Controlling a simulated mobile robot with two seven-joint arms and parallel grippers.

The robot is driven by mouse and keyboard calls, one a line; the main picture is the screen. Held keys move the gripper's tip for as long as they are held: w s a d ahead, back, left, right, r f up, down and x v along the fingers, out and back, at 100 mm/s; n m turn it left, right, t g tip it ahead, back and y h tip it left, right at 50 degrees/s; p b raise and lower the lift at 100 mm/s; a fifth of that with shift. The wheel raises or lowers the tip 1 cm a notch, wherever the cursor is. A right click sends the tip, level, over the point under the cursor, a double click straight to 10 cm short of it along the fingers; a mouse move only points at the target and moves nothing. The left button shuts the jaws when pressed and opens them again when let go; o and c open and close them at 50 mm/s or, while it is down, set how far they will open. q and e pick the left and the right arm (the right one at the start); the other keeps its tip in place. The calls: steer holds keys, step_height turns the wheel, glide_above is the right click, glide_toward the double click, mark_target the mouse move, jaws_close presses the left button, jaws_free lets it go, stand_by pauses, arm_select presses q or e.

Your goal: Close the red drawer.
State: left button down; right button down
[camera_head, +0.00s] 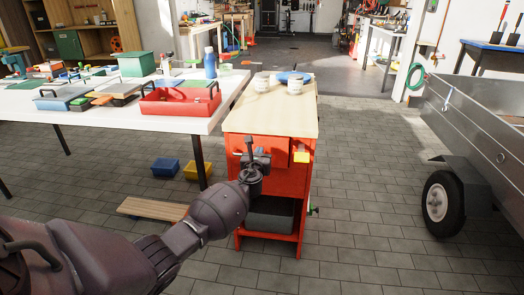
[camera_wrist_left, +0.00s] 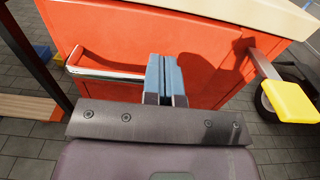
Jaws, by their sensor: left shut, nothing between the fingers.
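The red drawer (camera_wrist_left: 218,65) is at the front of a red cabinet with a pale wooden top (camera_head: 275,112). In the left wrist view its red front fills much of the picture, with a chrome handle (camera_wrist_left: 100,72) at the left. The head view does not clearly show how far the drawer stands out. My left gripper (camera_wrist_left: 164,75) is shut and empty, its blue-grey fingertips pointing at the drawer front, right of the handle. I cannot tell whether they touch it. In the head view the left gripper (camera_head: 250,146) covers part of the front. My right gripper is out of view.
A yellow-tipped part (camera_wrist_left: 288,101) sticks out at the cabinet's right; it also shows in the head view (camera_head: 301,157). A white table (camera_head: 120,113) with a red toolbox (camera_head: 180,103) is at the left. A metal trailer (camera_head: 475,120) stands right, beyond open floor.

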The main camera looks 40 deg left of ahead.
arm_select(q)
steer(key=p+v, duration=0.3)
steer(key=v, duration=0.6)
steer(key=shift+s, duration=0.3)
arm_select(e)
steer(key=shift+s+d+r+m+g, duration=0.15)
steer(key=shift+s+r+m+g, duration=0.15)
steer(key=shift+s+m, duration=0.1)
arm_select(q)
steer(key=shift+s+d+f, duration=0.1)
steer(key=shift+f, duration=0.05)
